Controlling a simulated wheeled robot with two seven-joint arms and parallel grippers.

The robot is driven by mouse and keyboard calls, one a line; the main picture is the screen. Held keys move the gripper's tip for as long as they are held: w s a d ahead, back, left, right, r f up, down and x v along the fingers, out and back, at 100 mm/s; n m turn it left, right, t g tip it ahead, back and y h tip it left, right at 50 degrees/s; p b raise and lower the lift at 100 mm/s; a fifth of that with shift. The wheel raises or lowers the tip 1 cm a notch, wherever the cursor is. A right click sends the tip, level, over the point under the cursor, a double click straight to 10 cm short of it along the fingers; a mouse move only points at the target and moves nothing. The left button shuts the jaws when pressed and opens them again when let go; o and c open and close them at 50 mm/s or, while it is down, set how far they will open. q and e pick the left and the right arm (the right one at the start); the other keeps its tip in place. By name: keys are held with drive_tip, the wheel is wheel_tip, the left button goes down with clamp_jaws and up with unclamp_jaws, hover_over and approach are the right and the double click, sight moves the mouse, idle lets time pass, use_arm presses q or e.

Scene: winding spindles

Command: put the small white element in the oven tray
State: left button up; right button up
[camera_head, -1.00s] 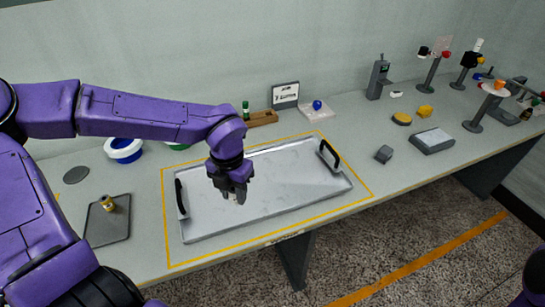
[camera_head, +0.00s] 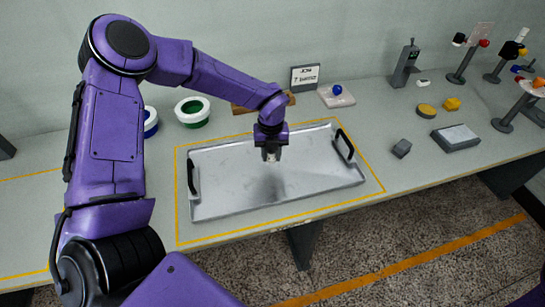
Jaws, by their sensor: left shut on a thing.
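The oven tray (camera_head: 225,185) is a shallow metal tray with two black handles, lying inside a yellow outline on the table. My left gripper (camera_head: 271,157) points down over the middle of the tray, with its shadow on the tray floor. It is shut on a small whitish piece, the small white element (camera_head: 272,154), mostly hidden between the fingers. The piece appears held above the tray floor. My right gripper is not in view.
The tray floor is clear.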

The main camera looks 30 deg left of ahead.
sight(272, 161)
use_arm(q)
drive_tip(key=f, duration=0.3)
drive_tip(key=shift+w+f+p, duration=0.25)
drive_tip(key=shift+w+p, duration=0.1)
drive_tip(key=shift+f, duration=0.3)
drive_tip(key=shift+f+b, duration=0.2)
drive_tip(key=shift+b, duration=0.15)
drive_tip(key=o, duration=1)
drive_tip(key=shift+o, duration=0.2)
drive_tip(key=shift+r, duration=0.1)
drive_tip(key=shift+r+p, duration=0.3)
drive_tip(key=shift+p, duration=0.1)
wheel_tip(272, 161, up, 11)
drive_tip(key=shift+r+b, duration=0.15)
drive_tip(key=shift+b, duration=0.95)
drive_tip(key=shift+r, duration=0.25)
